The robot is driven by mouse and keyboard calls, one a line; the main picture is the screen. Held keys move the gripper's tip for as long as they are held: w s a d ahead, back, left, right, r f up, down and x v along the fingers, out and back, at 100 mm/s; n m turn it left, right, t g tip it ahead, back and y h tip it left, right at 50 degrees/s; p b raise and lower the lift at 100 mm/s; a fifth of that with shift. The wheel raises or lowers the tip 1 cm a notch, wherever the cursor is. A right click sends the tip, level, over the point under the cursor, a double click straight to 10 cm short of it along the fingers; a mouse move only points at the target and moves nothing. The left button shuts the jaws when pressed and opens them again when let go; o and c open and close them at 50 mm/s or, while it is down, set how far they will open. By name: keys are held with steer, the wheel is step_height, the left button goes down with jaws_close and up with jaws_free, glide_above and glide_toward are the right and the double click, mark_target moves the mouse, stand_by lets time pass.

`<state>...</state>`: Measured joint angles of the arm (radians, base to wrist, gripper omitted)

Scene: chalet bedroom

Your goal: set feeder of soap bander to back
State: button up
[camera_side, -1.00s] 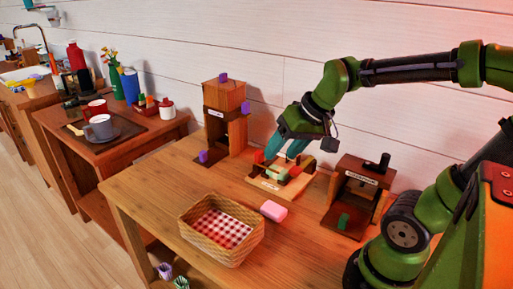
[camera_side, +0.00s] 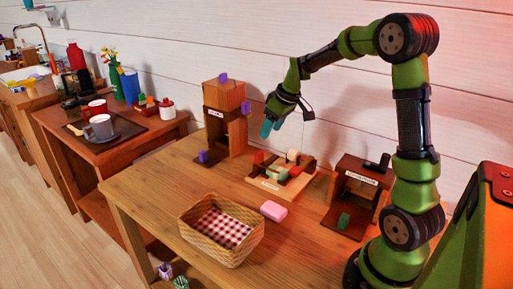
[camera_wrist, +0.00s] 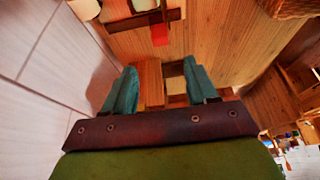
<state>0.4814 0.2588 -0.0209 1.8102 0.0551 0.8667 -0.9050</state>
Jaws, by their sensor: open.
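A low wooden machine (camera_side: 268,184) sits mid-table between two taller ones, possibly the soap bander; its label is too small to read. It has a red block (camera_side: 259,157) at its left, a pale green piece (camera_side: 278,173), dark rails and a cream roll (camera_side: 293,156). The red block also shows in the wrist view (camera_wrist: 159,35), ahead of my fingers. I cannot tell which part is the feeder. My gripper (camera_side: 268,129) is open and empty, above the machine's back left, beside the tall left machine (camera_side: 226,118). In the wrist view my gripper (camera_wrist: 160,72) has its fingers apart.
The tall left machine carries purple knobs. A labelled machine (camera_side: 357,190) with a black handle and green piece stands right. A pink soap (camera_side: 273,211) and a wicker basket (camera_side: 190,222) with checked cloth lie in front. The white wall (camera_side: 330,60) is close behind.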

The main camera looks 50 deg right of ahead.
mark_target(260, 152)
steer(key=x, duration=1.2)
steer(key=shift+w+f, duration=0.15)
steer(key=shift+f, duration=0.05)
jaws_close()
